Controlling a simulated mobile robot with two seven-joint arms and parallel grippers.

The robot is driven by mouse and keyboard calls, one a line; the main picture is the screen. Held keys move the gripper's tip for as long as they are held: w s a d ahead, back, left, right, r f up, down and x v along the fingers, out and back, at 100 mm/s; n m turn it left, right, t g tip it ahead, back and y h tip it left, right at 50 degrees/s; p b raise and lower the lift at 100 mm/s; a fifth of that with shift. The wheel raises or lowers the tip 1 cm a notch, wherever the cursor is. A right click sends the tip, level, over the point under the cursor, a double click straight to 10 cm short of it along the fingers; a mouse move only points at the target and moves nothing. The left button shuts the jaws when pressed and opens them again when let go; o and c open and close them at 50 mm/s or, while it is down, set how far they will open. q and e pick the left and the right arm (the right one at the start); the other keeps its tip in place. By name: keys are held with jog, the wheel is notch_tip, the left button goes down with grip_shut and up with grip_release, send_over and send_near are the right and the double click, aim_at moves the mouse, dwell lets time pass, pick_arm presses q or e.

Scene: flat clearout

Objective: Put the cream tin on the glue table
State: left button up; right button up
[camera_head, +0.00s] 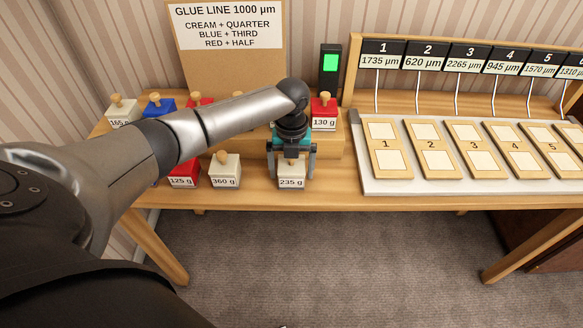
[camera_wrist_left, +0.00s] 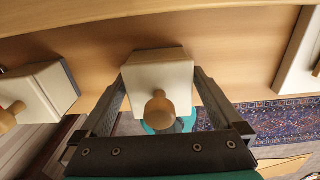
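Several cream tins with wooden knobs show in the head view. The cream tin labelled 235 g (camera_head: 291,178) stands at the table's front edge; the 360 g cream tin (camera_head: 225,172) is to its left, and the 165 g cream tin (camera_head: 122,112) is on the raised shelf. My left gripper (camera_head: 291,172) points down over the 235 g tin, one finger on each side, and looks open. In the left wrist view the tin (camera_wrist_left: 160,75) sits between the fingers with its knob toward me. Narrow gaps seem to show beside it. My right gripper is out of view.
Red tins (camera_head: 183,175) and a blue tin (camera_head: 160,104) stand nearby. A sign (camera_head: 228,28) gives cream plus quarter. A green light (camera_head: 330,64) is behind. A white tray (camera_head: 400,186) with numbered plates lies close on the right.

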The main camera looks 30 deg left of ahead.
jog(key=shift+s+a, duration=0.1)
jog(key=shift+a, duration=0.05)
pick_arm(q)
jog(key=shift+r, duration=0.2)
notch_tip(320, 180, up, 11)
jog(key=p, duration=0.3)
jog(key=shift+f, duration=0.2)
jog(key=shift+r, duration=0.7)
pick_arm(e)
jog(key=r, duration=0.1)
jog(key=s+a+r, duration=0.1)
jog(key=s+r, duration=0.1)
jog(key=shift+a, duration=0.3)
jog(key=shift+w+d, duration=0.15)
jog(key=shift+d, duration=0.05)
